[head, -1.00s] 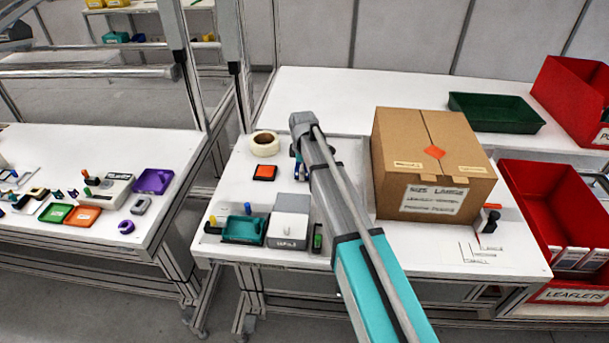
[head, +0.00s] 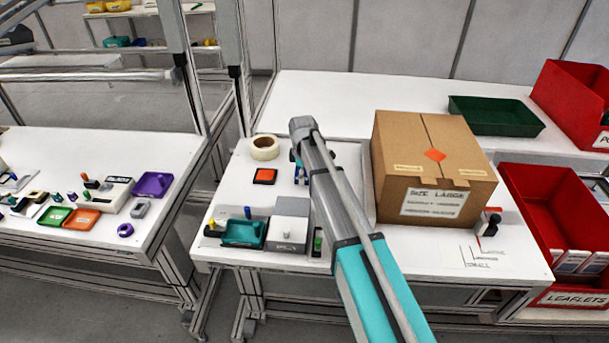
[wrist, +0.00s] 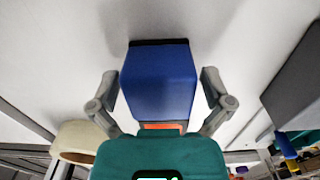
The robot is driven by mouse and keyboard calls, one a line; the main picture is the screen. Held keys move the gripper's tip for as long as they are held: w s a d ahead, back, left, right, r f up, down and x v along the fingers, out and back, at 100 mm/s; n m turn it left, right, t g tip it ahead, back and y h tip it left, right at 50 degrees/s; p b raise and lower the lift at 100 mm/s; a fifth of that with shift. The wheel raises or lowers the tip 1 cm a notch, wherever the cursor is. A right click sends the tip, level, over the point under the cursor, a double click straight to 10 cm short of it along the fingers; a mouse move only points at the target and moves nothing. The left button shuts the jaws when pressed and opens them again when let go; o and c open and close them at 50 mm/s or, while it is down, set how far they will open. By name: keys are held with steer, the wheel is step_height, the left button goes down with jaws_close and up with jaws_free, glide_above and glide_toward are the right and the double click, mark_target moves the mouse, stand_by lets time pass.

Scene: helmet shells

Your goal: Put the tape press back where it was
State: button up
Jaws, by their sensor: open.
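A blue block with a black far edge, which looks like the tape press (wrist: 158,80), is between the two fingers of my gripper (wrist: 160,92) in the wrist view. The fingers are spread, with a gap visible on each side of the block. A small orange strip shows at the block's near end, above a teal body. In the head view a bit of blue (head: 298,172) shows beside my arm, which hides most of the gripper. I cannot tell whether the block's black edge touches the white table (head: 228,180).
A tape roll (head: 263,148) and an orange pad (head: 264,176) lie left of my arm. A teal tray (head: 243,233) and a grey-white box (head: 288,226) stand at the front. A large carton (head: 430,165) stands close on the right, with a stamp (head: 489,224) beside it.

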steer(key=shift+r, duration=0.15)
step_height(320, 180, up, 12)
steer(key=p, duration=1.2)
stand_by(1.0)
